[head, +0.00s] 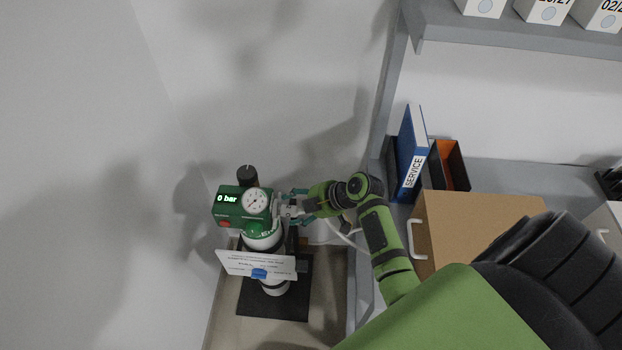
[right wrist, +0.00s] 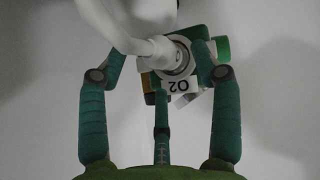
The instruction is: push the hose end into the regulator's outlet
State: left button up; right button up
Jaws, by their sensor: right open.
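The regulator, with its round white gauge (head: 256,201), sits on top of the gas cylinder (head: 262,240) beside a green box (head: 229,206) reading "0 bar". In the right wrist view the regulator's outlet (right wrist: 180,58) is a round fitting above an "O2" label. The white hose (right wrist: 105,25) curves in from the top left, and its end (right wrist: 157,47) overlaps the outlet's face. I cannot tell how deep it sits. My right gripper (head: 288,206) is at the regulator's right side. In the wrist view its fingers (right wrist: 160,78) are spread around the hose end, apart from it. My left gripper is out of view.
The cylinder stands on a black base plate (head: 288,303) near the wall, with a white card (head: 240,263) hung in front. To the right are a shelf with a blue SERVICE binder (head: 412,150), an orange box (head: 451,166) and a cardboard-brown box (head: 480,225).

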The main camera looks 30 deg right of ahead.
jog(key=v, duration=1)
jog(key=shift+r, duration=0.2)
jog(key=shift+a, duration=0.1)
jog(key=s+a+f+m+g+h, duration=0.1)
jog(key=s+a+m+g+h, duration=0.25)
jog(key=s, duration=0.55)
jog(key=s+a+f+m+h, duration=0.1)
jog(key=s+a+m+h, duration=0.1)
jog(key=s+a+m, duration=0.45)
jog(key=s+d+f+g+b, duration=0.1)
jog(key=s+f, duration=0.1)
jog(key=f, duration=1.1)
jog(key=s+f+g, duration=0.1)
jog(key=s+f, duration=0.2)
jog(key=f, duration=1.1)
jog(key=s+d+f+b, duration=0.1)
jog(key=s+d+f, duration=0.2)
jog(key=s+f, duration=0.9)
jog(key=shift+s+f+n+g, duration=0.3)
jog(key=shift+s+g, duration=0.05)
jog(key=shift+s, duration=0.85)
